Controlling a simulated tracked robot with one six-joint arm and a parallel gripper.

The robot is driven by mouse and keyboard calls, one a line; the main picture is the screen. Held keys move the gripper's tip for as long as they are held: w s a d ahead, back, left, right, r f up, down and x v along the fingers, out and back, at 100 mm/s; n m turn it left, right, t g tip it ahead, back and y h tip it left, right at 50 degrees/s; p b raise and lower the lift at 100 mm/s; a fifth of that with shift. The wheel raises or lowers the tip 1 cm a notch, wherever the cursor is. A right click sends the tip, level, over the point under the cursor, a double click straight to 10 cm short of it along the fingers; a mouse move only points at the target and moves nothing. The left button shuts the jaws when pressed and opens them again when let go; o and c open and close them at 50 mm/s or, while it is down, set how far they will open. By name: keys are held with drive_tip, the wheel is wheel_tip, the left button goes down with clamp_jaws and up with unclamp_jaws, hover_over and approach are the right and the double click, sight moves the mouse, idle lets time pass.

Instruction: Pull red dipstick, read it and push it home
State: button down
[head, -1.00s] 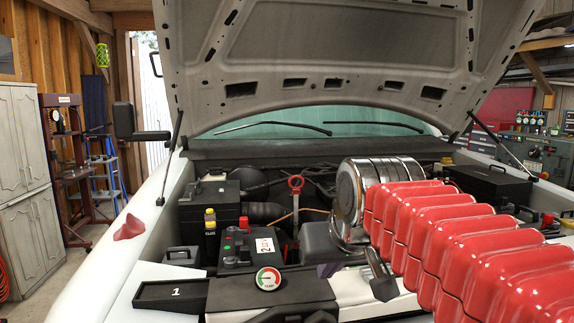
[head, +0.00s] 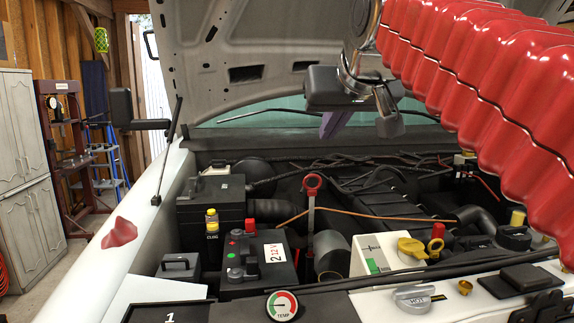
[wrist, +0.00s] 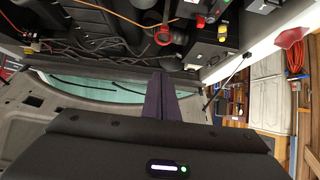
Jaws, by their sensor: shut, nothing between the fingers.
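The red ring also shows near the top of the wrist view (wrist: 163,37). My gripper (head: 332,128) is up in front of the raised hood, above the dipstick and slightly right of it, clear of it. Its purple fingers are together and empty; they also show in the wrist view (wrist: 160,92). No reading on the dipstick is visible.
A white reservoir (head: 375,255) and yellow cap (head: 411,248) are to the right. An orange cable (head: 375,215) runs right from near the shaft. The raised hood (head: 285,50) is behind my gripper.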

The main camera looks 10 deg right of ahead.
drive_tip(key=shift+w, duration=0.1)
drive_tip(key=s+f+x, duration=0.1)
drive_tip(key=f+x, duration=0.1)
drive_tip(key=x, duration=1)
drive_tip(key=shift+f, duration=0.45)
drive_tip(key=shift+d+f, duration=0.1)
